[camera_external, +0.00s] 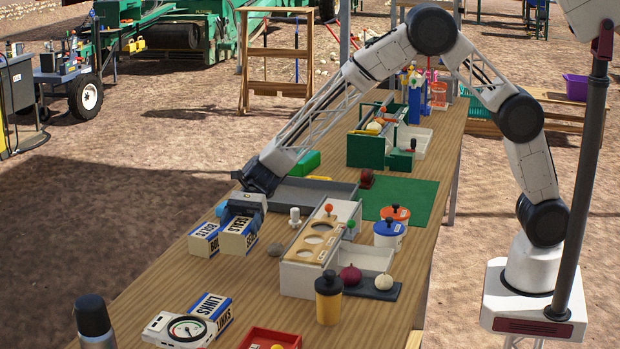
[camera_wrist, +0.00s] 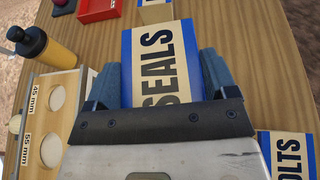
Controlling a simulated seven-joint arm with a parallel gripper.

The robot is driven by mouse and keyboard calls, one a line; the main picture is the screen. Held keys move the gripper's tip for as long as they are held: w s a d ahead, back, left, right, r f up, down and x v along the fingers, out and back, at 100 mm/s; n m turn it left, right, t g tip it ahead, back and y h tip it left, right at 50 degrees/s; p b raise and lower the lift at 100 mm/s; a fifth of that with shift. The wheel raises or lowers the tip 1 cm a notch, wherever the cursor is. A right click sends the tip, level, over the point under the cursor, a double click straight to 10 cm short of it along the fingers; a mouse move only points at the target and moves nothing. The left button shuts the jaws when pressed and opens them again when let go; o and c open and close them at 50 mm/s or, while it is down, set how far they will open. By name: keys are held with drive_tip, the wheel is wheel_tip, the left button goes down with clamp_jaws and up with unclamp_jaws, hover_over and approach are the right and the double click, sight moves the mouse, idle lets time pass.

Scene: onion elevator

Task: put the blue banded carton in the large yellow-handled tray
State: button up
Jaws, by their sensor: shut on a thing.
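The carton lettered SEALS (camera_external: 238,238), cream with blue bands, stands on the wooden table and shows large in the wrist view (camera_wrist: 160,62). My gripper (camera_external: 246,206) is shut on it from above, with one blue-grey finger on each side in the wrist view (camera_wrist: 162,85). A similar blue-banded BOLTS carton (camera_external: 204,239) stands just left of it. A blue-banded LINKS carton (camera_external: 211,307) lies nearer the front. The large grey tray (camera_external: 325,194) is behind my gripper, with a small yellow handle at its far edge; my forearm hides its left part.
A wooden board with round holes (camera_external: 316,239) and a white knob (camera_external: 295,214) stand right of the carton. A yellow bottle (camera_external: 328,298), red tray (camera_external: 262,336) and gauge (camera_external: 187,328) are nearer. Green block (camera_external: 303,163) lies beyond the grey tray.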

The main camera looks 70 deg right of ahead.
sight(239, 223)
drive_tip(key=shift+r, duration=0.1)
wheel_tip(239, 223, up, 6)
drive_tip(key=shift+f, duration=0.1)
drive_tip(key=w+d+m+t+h, duration=0.2)
drive_tip(key=d+m+t, duration=0.55)
drive_tip(key=d, duration=3.45)
drive_tip(key=s+d+m+t+h, duration=0.1)
drive_tip(key=s+d, duration=0.1)
drive_tip(key=d, duration=0.5)
drive_tip(key=s+d+m+t+h, duration=0.1)
drive_tip(key=s+d, duration=0.2)
drive_tip(key=d, duration=0.4)
drive_tip(key=shift+t, duration=0.25)
drive_tip(key=shift+w+a+f, duration=0.1)
drive_tip(key=shift+a+f, duration=0.05)
drive_tip(key=shift+f, duration=1.15)
drive_tip(key=shift+w+a+f, duration=0.1)
drive_tip(key=shift+a+f, duration=0.05)
drive_tip(key=shift+f, duration=1.1)
wheel_tip(239, 223, down, 6)
drive_tip(key=shift+f, duration=0.15)
